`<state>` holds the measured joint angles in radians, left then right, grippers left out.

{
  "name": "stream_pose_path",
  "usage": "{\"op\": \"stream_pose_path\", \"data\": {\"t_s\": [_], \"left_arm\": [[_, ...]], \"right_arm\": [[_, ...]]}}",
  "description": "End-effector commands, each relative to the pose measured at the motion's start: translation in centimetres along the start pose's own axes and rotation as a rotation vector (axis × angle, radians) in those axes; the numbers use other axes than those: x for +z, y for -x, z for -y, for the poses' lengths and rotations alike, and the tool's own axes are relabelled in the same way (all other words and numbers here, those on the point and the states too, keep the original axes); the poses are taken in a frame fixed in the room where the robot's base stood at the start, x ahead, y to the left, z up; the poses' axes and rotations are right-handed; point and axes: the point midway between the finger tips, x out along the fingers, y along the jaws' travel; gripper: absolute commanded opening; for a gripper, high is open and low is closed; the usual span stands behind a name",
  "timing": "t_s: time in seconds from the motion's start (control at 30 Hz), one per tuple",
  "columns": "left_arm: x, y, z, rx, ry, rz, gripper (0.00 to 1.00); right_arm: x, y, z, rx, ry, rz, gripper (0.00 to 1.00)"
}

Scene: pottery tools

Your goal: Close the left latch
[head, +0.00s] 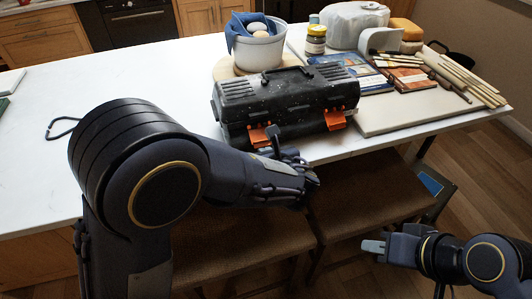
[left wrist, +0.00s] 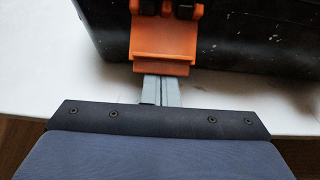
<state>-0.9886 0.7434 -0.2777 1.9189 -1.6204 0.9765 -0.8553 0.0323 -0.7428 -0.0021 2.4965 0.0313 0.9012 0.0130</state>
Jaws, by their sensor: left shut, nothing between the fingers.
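The black toolbox (head: 285,98) with a top handle stands on the white table near its front edge. Its left latch (head: 258,137) is orange and sits low on the front face, partly covered by my left gripper. In the left wrist view the left latch (left wrist: 165,42) hangs from dark hinge parts, its lower lip jutting out. My left gripper (left wrist: 160,88) is shut and empty, its grey fingertips right at the latch's lower lip; contact is hard to tell. The right latch (head: 335,119) is also orange. My right gripper (head: 373,246) is off the table at lower right.
A white board (head: 400,118) with books and wooden tools lies right of the toolbox. A white bucket (head: 258,52) with a blue cloth and a jar (head: 316,40) stand behind. Brown seats (head: 355,205) are below the front edge. The table's left side is mostly clear.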

Motion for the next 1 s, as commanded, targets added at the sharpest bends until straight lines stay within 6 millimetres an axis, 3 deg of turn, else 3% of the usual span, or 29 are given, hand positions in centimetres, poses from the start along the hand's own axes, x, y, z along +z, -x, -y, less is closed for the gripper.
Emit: {"op": "stream_pose_path", "data": {"t_s": [0.13,0.63,1.0], "left_arm": [[1.6,0.7,0.1,-0.001,0.003,0.004,0.0],[2.4,4.0,0.1,-0.001,0.002,0.004,0.0],[4.4,5.7,0.0,-0.001,0.003,0.003,0.0]], "right_arm": [[-0.6,1.2,0.5,0.0,0.0,0.0,0.23],[-1.5,2.9,1.3,0.0,0.0,0.0,0.23],[-2.4,4.8,2.2,0.0,0.0,0.0,0.23]]}}
